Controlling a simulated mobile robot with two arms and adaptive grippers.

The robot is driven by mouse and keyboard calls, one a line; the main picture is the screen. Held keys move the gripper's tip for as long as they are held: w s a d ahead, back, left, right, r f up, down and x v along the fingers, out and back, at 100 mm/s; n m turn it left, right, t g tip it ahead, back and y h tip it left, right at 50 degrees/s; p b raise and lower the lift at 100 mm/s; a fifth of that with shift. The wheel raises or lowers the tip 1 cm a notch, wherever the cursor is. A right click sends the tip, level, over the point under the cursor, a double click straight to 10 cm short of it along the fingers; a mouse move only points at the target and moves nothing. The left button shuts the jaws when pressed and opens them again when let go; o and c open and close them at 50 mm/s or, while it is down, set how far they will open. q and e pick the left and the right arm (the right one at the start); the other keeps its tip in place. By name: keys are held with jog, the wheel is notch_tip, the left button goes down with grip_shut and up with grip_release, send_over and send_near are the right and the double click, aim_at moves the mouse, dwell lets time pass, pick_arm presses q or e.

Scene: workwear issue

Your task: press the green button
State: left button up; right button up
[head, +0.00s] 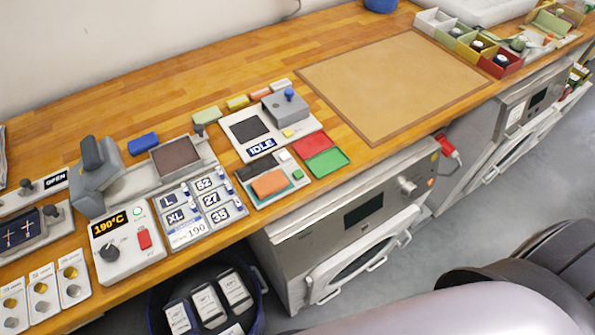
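I cannot tell for sure which part is the green button. A small round, pale button with a green mark (138,211) is on the grey-white control box (122,262), beside its "190°C" display (109,222). The box also has a black knob (112,251) and a red switch (145,239). Further right, a small green piece (298,174) lies on a pale tray (264,198) beside an orange block (270,183). A flat green pad (326,162) lies next to a red pad (311,145). Neither gripper is in view.
A grey press (97,178) with a lever stands behind the control box. A station reading "IDLE" (262,147) is right of it. A tan mat (392,85) lies bare at the back right. Machines stand under the counter, and a dark blue basket (257,300) holds white packs.

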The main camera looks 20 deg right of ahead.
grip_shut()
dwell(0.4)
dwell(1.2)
